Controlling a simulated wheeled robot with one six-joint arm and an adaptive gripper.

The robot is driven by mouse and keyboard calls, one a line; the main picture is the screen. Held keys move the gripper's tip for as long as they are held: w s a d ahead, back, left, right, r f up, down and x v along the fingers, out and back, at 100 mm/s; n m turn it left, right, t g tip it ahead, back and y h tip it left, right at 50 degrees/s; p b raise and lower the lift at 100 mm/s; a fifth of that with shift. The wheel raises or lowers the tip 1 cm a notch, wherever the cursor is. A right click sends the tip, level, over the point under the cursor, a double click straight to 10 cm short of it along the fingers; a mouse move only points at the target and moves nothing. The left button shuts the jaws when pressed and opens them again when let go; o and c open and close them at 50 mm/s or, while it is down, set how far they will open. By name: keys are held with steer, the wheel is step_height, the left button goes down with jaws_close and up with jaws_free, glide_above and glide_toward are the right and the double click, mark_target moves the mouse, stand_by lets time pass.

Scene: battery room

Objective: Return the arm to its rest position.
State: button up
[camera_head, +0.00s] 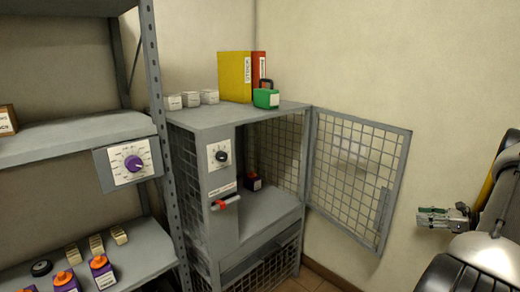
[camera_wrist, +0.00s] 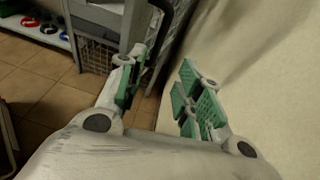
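My gripper (camera_head: 425,217) is at the right of the head view, beside the bare wall and clear of the cabinet. My arm comes in from the right edge. In the wrist view, my gripper (camera_wrist: 160,82) shows two green-padded fingers standing well apart. Nothing is between them, so it is open and empty.
A grey mesh cabinet (camera_head: 222,205) stands in the corner with its mesh door (camera_head: 376,130) swung open toward my gripper. Tiled floor (camera_wrist: 50,85) is free.

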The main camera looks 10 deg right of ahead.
steer(key=s+a+f+n+g, duration=0.3)
steer(key=s+a+n+g, duration=0.25)
steer(key=s, duration=0.45)
steer(key=s+a+r+n+h, duration=0.3)
steer(key=s+a+r+n, duration=0.3)
steer(key=a+r, duration=0.3)
steer(key=s+a+r+n+h, duration=0.3)
steer(key=s+a+r+n, duration=0.3)
steer(key=r, duration=0.7)
steer(key=s+a+r+n+h, duration=0.4)
steer(key=s+a+r+n, duration=0.2)
steer(key=a+r+n, duration=0.3)
steer(key=a+r, duration=0.3)
steer(key=a, duration=0.1)
steer(key=shift+a+g, duration=0.3)
steer(key=shift+g, duration=0.05)
